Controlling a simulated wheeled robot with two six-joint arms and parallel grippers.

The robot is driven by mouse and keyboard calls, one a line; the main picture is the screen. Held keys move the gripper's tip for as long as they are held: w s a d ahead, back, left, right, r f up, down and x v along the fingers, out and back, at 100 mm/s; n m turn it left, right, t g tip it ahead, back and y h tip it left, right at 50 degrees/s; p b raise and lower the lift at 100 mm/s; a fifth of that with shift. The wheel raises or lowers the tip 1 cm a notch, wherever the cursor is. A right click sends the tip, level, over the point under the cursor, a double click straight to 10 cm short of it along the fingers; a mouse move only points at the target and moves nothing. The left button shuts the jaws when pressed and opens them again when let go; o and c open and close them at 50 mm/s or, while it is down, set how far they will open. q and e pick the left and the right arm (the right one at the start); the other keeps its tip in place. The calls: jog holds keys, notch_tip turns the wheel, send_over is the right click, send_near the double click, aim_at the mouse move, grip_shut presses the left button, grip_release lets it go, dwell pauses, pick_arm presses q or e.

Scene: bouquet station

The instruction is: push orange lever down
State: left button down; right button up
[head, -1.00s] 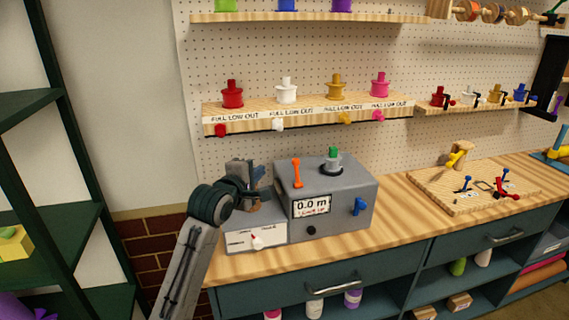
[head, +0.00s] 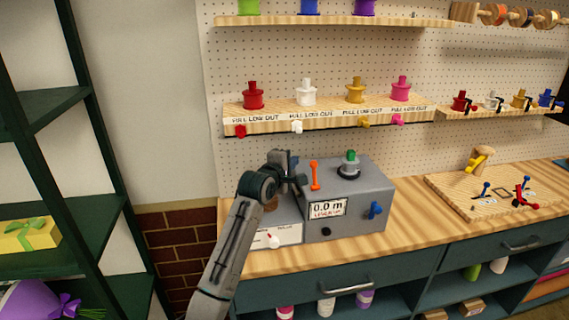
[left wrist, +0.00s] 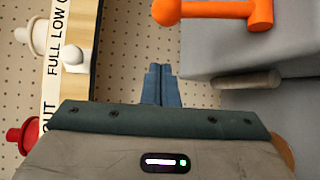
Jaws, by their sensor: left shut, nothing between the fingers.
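The orange lever (head: 314,175) stands upright on the left part of the grey machine's top (head: 375,175). In the left wrist view the lever (left wrist: 215,11) lies across the top right, beyond and to the right of the fingertips. My left gripper (head: 293,163) is just left of the lever, at about the height of its upper end, with a gap between them. In the left wrist view its fingers (left wrist: 161,82) are together with nothing between them. My right gripper is not in view.
The machine has a display (head: 328,208), a blue knob (head: 374,210) and a green-topped spool (head: 349,165). A shelf with coloured spools (head: 330,117) hangs above.

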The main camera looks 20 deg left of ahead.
aim_at(314, 173)
pick_arm(q)
jog(key=d, duration=0.1)
jog(key=d+p, duration=0.1)
jog(key=s+d, duration=0.1)
jog(key=shift+d+r+p, duration=0.1)
jog(key=shift+r+p, duration=0.25)
jog(key=shift+p, duration=0.05)
jog(key=shift+s+d+r, duration=0.1)
jog(key=shift+s+d, duration=0.2)
jog(key=shift+w+a+f, duration=0.1)
jog(key=shift+w+f, duration=0.05)
jog(key=shift+f, duration=0.05)
jog(key=shift+s+r+t+b, duration=0.1)
jog(key=shift+s+t+b, duration=0.1)
jog(key=shift+t+b, duration=0.15)
